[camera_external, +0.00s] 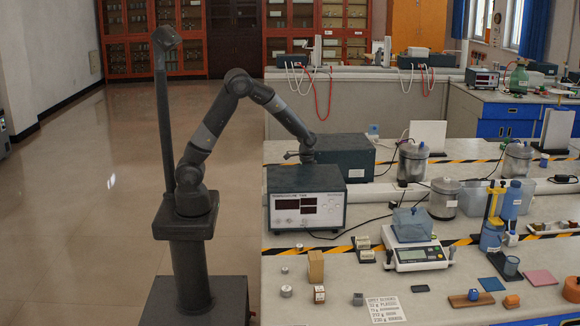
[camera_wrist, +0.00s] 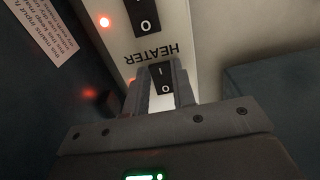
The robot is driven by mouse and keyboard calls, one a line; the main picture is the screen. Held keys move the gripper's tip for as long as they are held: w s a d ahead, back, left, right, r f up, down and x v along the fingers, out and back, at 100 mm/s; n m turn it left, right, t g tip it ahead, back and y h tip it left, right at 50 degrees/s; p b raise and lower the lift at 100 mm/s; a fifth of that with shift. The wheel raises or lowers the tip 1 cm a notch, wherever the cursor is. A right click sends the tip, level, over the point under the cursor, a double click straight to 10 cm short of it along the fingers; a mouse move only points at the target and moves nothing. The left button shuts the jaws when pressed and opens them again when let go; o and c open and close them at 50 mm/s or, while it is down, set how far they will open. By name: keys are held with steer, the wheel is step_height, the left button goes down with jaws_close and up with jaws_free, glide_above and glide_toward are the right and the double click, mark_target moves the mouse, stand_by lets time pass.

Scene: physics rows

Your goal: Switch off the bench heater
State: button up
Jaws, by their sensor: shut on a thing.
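A grey instrument box (camera_external: 306,197) with dark displays stands on the bench in the external view. My gripper (camera_external: 303,155) is at its top rear edge, partly hidden behind it. In the wrist view a pale panel (camera_wrist: 124,42) bears an upside-down label, HEATER (camera_wrist: 150,53). Black rocker switches marked I and O lie on either side of that label: a lower switch (camera_wrist: 161,82) and an upper switch (camera_wrist: 143,15). My gripper (camera_wrist: 160,68) is shut on the lower switch, one finger on each side. I cannot tell which rocker side is pressed.
A red lamp (camera_wrist: 103,21) glows beside the upper switch. A dark box (camera_external: 342,158) stands close behind and right of the instrument. A balance (camera_external: 415,254), jars and small blocks occupy the bench to the right. The floor at the left is clear.

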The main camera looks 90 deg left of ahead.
steer(key=shift+w+r+g, duration=0.1)
steer(key=shift+w+g, duration=0.15)
steer(key=shift+g, duration=0.5)
steer(key=shift+w+r+g, duration=0.1)
steer(key=shift+w+g, duration=0.1)
steer(key=shift+g, duration=0.55)
steer(key=o, duration=1)
steer(key=v, duration=1)
steer(key=shift+w+r, duration=0.1)
steer(key=shift+r, duration=0.25)
